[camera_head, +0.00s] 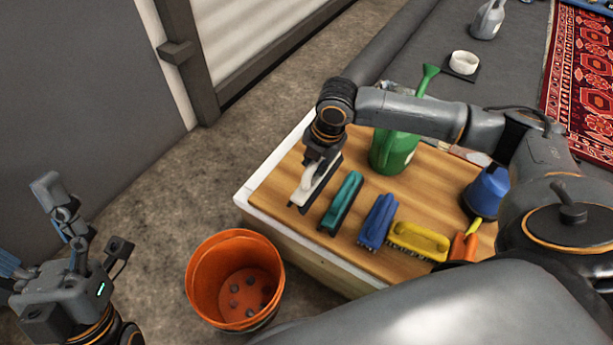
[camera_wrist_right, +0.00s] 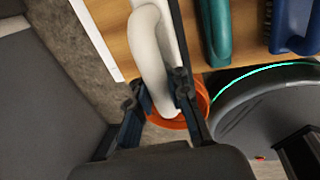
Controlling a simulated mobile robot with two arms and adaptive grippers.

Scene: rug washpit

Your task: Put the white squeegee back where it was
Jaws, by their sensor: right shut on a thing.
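The white squeegee (camera_head: 312,189) is in my right gripper (camera_head: 323,160), at the left end of the wooden table top (camera_head: 277,187). The right gripper is shut on its curved white handle, which also shows large in the right wrist view (camera_wrist_right: 150,48) between the fingers (camera_wrist_right: 158,100). The squeegee lies left of the teal brush (camera_head: 342,203), roughly parallel to it and apart from it. I cannot tell whether it touches the table top. My left gripper (camera_head: 85,222) is open and empty at the lower left, away from the table.
A blue brush (camera_head: 377,221) and a yellow brush (camera_head: 418,240) continue the row. A green watering can (camera_head: 392,152) stands behind, a blue container (camera_head: 487,191) at right. An orange bucket (camera_head: 235,278) stands on the floor before the table. Bare wood lies left of the squeegee.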

